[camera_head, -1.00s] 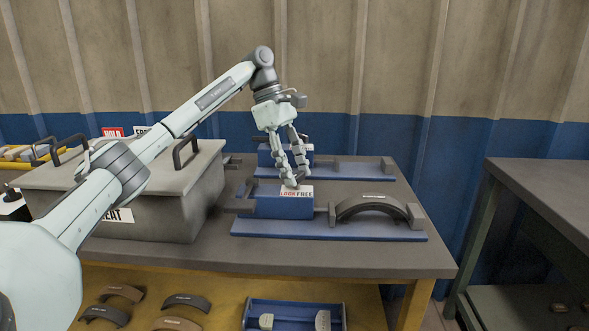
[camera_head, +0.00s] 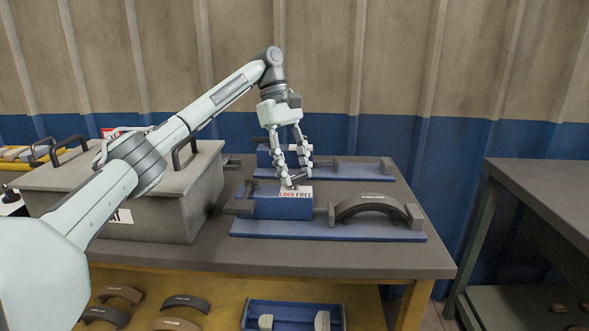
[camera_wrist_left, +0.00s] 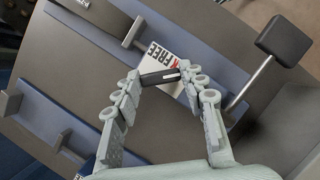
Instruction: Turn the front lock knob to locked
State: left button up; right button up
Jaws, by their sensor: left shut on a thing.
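The front fixture (camera_head: 270,229) is a blue base on the bench with a blue block (camera_head: 282,208) and a white label reading LOCK and FREE (camera_head: 303,191). The front lock knob (camera_wrist_left: 160,76) is a small dark bar with a white mark, over the label. My left gripper (camera_head: 294,183) points down at the block from above. Its fingertips (camera_wrist_left: 160,77) are shut on the knob's two ends in the wrist view. The fingers and knob cover part of the label, so the knob's exact setting is hard to tell. My right gripper is not in view.
A curved brake shoe (camera_head: 371,204) sits on the front fixture's right. A similar rear fixture (camera_head: 345,171) stands behind. A lidded grey box (camera_head: 190,222) is at left under my arm. A rod with a dark pad (camera_wrist_left: 284,38) lies near the fingers. Loose shoes (camera_head: 186,302) lie on the shelf below.

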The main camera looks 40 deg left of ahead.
pick_arm(q)
jog(key=o, duration=1.2)
jog(key=shift+c, duration=0.2)
jog(key=v, duration=1.2)
jog(key=shift+a, duration=0.1)
